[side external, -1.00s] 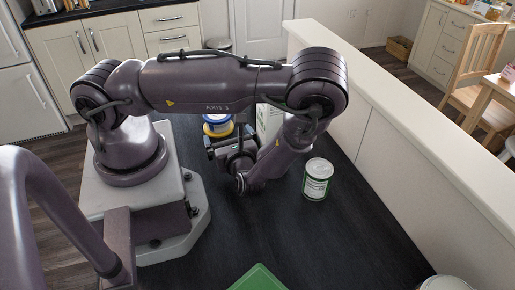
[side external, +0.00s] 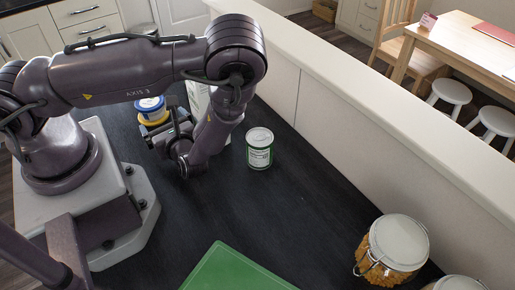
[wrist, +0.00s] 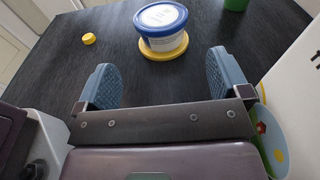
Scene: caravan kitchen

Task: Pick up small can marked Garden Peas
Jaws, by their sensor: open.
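A small can (side external: 260,149) with a green and white label stands upright on the dark worktop in the side view. Its print is too small to read. My gripper (wrist: 163,80) is open and empty, its two blue-grey fingers apart in the wrist view. In the side view it is partly hidden behind my wrist, left of the can and apart from it. A white tub with a blue rim (wrist: 161,20) sits on a yellow lid-like disc (wrist: 165,48) ahead of the fingers. A green thing (wrist: 236,4) is cut off at the wrist view's top edge; I cannot tell what it is.
A tall white carton (side external: 198,98) stands just behind my wrist. A small yellow cap (wrist: 89,39) lies left of the tub. A green board (side external: 235,270) and a glass jar (side external: 392,250) are at the front. A low white wall (side external: 330,115) bounds the worktop's right side.

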